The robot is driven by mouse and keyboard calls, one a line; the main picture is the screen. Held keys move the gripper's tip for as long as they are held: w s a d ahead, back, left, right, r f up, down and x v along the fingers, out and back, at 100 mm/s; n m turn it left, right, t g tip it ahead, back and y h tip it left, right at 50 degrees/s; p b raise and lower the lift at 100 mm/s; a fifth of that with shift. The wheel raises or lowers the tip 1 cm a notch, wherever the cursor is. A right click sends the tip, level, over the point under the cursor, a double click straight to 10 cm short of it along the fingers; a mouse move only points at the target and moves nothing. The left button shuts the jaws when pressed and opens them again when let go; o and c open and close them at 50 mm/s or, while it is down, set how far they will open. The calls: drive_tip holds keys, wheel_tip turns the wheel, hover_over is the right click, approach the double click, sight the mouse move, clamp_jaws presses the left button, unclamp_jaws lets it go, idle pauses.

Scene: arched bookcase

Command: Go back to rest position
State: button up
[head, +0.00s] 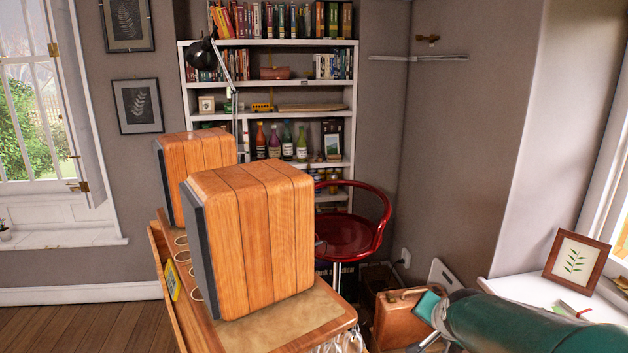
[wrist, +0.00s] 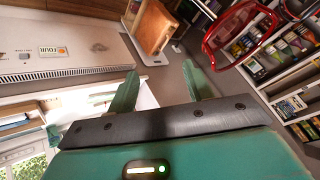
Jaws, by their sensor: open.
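My gripper (wrist: 160,88) shows in the wrist view with its two green fingers spread wide apart. Nothing is between the fingers. In the head view my green arm reaches in from the lower right, and the gripper end (head: 428,306) is near the brown case, partly cut off from clear sight. I cannot tell from this view whether it touches the case.
Two wooden speakers (head: 252,240) stand on a wooden cabinet (head: 290,318) at centre left. A red stool (head: 347,238) stands before the white bookcase (head: 270,119). A brown case (head: 395,318) is low at right. A framed leaf picture (head: 577,261) stands on the windowsill (head: 520,288).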

drive_tip(key=s+a+r+n+g, duration=0.1)
drive_tip(key=s+a+n, duration=0.3)
drive_tip(key=s, duration=0.6)
drive_tip(key=s+a+r+n+g+y, duration=0.1)
drive_tip(key=s+a+r+n, duration=0.3)
drive_tip(key=s, duration=0.7)
drive_tip(key=shift+a+g, duration=0.4)
drive_tip(key=shift+g, duration=0.1)
drive_tip(key=c, duration=0.3)
drive_tip(key=shift+d, duration=0.2)
